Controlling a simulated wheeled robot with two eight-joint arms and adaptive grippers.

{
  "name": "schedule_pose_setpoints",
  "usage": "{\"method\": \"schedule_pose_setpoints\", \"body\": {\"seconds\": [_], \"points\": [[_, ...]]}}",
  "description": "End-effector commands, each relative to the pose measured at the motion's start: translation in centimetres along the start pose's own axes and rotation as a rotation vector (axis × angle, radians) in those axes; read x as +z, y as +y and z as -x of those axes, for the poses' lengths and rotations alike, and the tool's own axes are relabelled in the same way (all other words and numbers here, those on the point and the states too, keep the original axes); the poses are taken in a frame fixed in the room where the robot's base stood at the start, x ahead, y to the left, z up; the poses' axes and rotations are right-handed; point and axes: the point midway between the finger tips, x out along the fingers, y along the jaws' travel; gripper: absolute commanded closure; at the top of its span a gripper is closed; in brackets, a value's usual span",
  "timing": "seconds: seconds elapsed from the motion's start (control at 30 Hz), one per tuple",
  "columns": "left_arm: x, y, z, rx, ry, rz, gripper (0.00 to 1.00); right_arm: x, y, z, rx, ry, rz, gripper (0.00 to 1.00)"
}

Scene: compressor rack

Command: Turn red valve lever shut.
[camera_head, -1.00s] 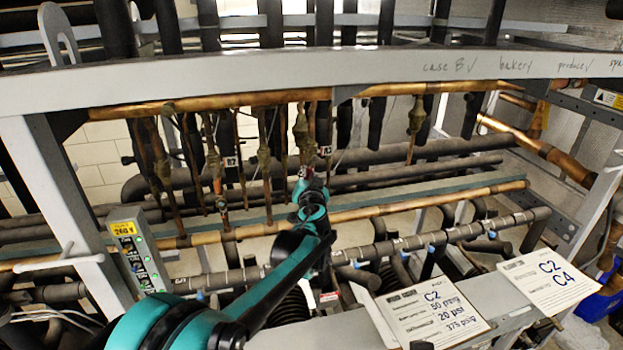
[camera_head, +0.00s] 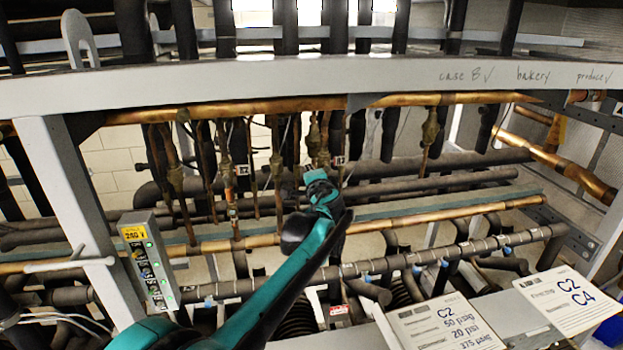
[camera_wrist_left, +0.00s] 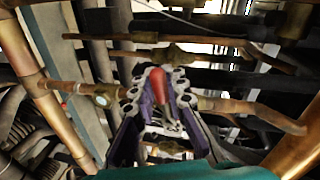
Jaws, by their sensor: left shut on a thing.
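The red valve lever (camera_wrist_left: 159,90) shows in the left wrist view as a short red piece between the two fingers of my left gripper (camera_wrist_left: 159,80). The gripper is shut on it. A copper pipe with a brass fitting (camera_wrist_left: 108,95) runs up to the fingers from the left. In the head view, my left gripper (camera_head: 318,178) reaches in among the upright copper lines behind the front beam. There my own wrist hides the lever and the fingertips. My right gripper is in neither view.
Horizontal copper pipes (camera_head: 400,222) and dark insulated pipes cross close around the arm. A grey beam (camera_head: 300,87) spans above. A box with green lights (camera_head: 150,265) stands at left. Labelled cards (camera_head: 447,322) lie at the front right.

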Motion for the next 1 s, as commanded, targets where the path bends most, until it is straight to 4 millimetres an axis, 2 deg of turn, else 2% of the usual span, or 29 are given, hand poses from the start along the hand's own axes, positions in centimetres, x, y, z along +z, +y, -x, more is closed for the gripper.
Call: {"method": "schedule_pose_setpoints", "body": {"seconds": [0.4,0.97,1.0], "points": [[-0.25,-0.96,0.23,0.000,-0.036,-0.196,1.00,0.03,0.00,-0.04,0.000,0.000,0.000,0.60],[-0.27,-1.08,0.26,0.000,-0.043,-0.228,1.00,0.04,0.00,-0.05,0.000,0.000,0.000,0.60],[-0.27,-1.08,0.26,0.000,-0.043,-0.228,0.86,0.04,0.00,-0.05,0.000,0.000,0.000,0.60]]}}
